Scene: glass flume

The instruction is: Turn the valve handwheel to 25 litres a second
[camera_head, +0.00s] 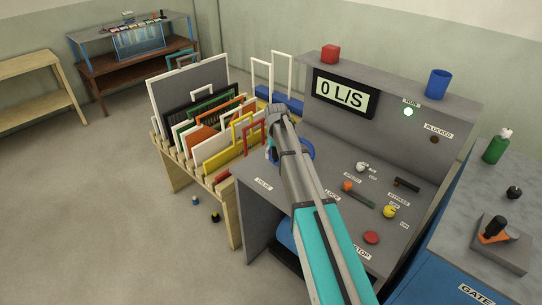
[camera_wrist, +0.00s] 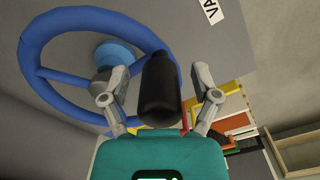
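The blue valve handwheel (camera_wrist: 40,75) fills the upper left of the wrist view, with its hub and spokes showing. In the head view only part of its rim (camera_head: 308,149) shows behind my arm. A black cylindrical knob (camera_wrist: 160,90) stands between the fingers of my gripper (camera_wrist: 162,88). The fingers are spread, with a visible gap on each side of the knob. The display (camera_head: 343,93) reads 0 L/S. A "VALVE" label (camera_head: 264,184) is on the console's left.
On the console, a green lamp (camera_head: 408,112) is lit and the BLOCKED lamp (camera_head: 435,139) is dark. A red button (camera_head: 371,237) and yellow knob (camera_head: 389,211) lie right of my arm. A rack of coloured frames (camera_head: 182,122) stands left. A red block (camera_head: 330,54) and blue cup (camera_head: 438,83) sit on top.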

